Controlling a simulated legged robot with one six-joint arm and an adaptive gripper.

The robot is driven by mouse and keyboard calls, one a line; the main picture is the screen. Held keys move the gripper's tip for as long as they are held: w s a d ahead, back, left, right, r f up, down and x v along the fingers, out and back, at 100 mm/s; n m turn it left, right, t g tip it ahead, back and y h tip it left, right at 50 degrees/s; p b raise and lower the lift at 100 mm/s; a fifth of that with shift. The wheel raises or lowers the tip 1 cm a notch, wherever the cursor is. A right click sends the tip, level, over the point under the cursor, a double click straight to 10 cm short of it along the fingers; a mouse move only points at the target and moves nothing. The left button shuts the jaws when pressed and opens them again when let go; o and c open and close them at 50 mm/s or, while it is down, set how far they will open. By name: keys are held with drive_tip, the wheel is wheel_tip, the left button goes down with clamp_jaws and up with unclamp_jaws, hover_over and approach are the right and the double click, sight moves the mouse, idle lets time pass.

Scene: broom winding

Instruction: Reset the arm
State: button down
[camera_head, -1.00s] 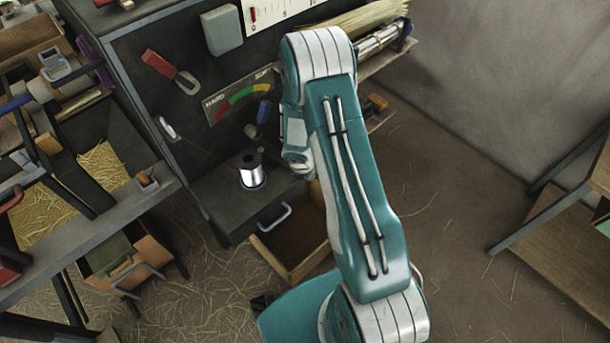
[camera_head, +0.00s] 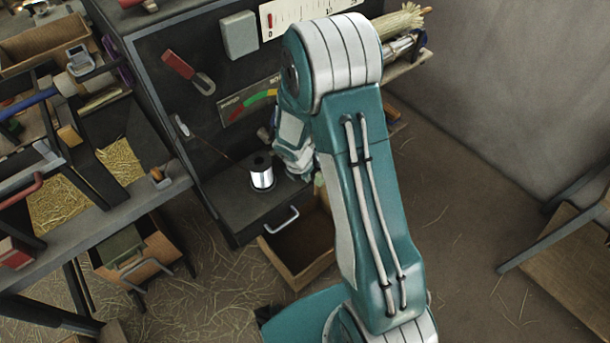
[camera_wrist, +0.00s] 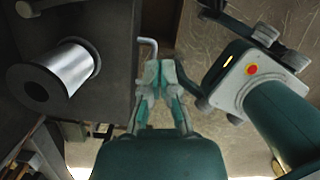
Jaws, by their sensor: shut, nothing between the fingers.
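My arm (camera_head: 365,190) is teal and white and rises through the middle of the head view, folded at the elbow. Its wrist part shows just left of the upper link, and the link hides much of the far end. In the wrist view my gripper (camera_wrist: 160,77) has its fingertips together with nothing held. The silver wire spool (camera_head: 262,175) stands on the machine's dark ledge, left of my wrist and apart from it. The spool also shows at the upper left of the wrist view (camera_wrist: 70,68).
The dark machine (camera_head: 235,60) carries a coloured gauge (camera_head: 250,102) and a red-handled lever (camera_head: 187,72). An open wooden drawer (camera_head: 300,250) is below the ledge. A straw-filled bench (camera_head: 85,195) is at left, a wooden table (camera_head: 575,250) at right.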

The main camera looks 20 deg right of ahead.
drive_tip(key=shift+a+r, duration=0.25)
drive_tip(key=shift+a, duration=0.2)
drive_tip(key=shift+d, duration=0.2)
drive_tip(key=s+r+m+t, duration=0.1)
drive_tip(key=s+r+m, duration=0.2)
drive_tip(key=r+m, duration=0.55)
drive_tip(key=s+r+m+t, duration=0.1)
drive_tip(key=s+r+m, duration=0.2)
drive_tip(key=r, duration=1)
drive_tip(key=s+a+r+m+t+y, duration=0.2)
drive_tip(key=s+a+r+m, duration=0.2)
drive_tip(key=s+r+m, duration=0.7)
drive_tip(key=s+m, duration=0.1)
drive_tip(key=s, duration=0.3)
drive_tip(key=shift+s+r, duration=0.25)
drive_tip(key=shift+r, duration=0.05)
